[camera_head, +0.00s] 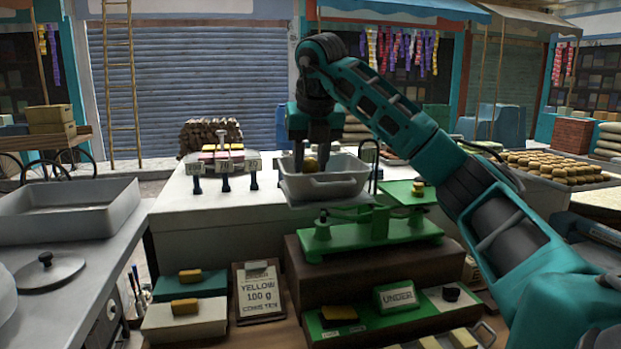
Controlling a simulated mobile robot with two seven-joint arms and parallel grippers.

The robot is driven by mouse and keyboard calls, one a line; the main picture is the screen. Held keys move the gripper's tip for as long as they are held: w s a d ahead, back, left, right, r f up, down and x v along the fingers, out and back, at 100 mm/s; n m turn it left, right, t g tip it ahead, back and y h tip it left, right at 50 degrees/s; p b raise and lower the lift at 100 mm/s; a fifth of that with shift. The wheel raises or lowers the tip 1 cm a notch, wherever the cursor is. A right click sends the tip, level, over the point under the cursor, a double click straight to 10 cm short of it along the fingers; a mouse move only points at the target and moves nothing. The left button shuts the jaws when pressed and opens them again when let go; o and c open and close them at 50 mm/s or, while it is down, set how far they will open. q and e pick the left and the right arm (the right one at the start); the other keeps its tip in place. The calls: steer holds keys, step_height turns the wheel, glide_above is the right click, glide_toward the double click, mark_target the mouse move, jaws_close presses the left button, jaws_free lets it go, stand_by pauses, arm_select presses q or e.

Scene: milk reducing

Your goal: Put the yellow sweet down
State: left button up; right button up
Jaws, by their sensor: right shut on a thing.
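My right gripper (311,158) comes down from above over the white tub (330,186). It is shut on a small round yellow sweet (310,164), which shows between the fingers at the tub's opening. The tub's rim hides the fingertips' lower ends, and I cannot tell whether the sweet touches the tub floor. The tub sits at the left side of the green balance scale (372,228). A small yellow piece (418,187) lies on the scale's raised right plate (400,196). My left gripper is not in view.
A "YELLOW 100 g" sign (260,291) stands below, beside yellow blocks on a teal box (190,286) and a pale box (184,322). A green "UNDER" sign (397,296) stands in front of the scale. A grey basin (70,208) is at left.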

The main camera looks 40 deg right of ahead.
mark_target(312, 168)
steer(key=shift+f, duration=1.95)
steer(key=shift+f, duration=0.15)
steer(key=o, duration=0.7)
steer(key=shift+o, duration=0.2)
steer(key=v, duration=1.2)
steer(key=shift+a, duration=0.15)
stand_by(0.5)
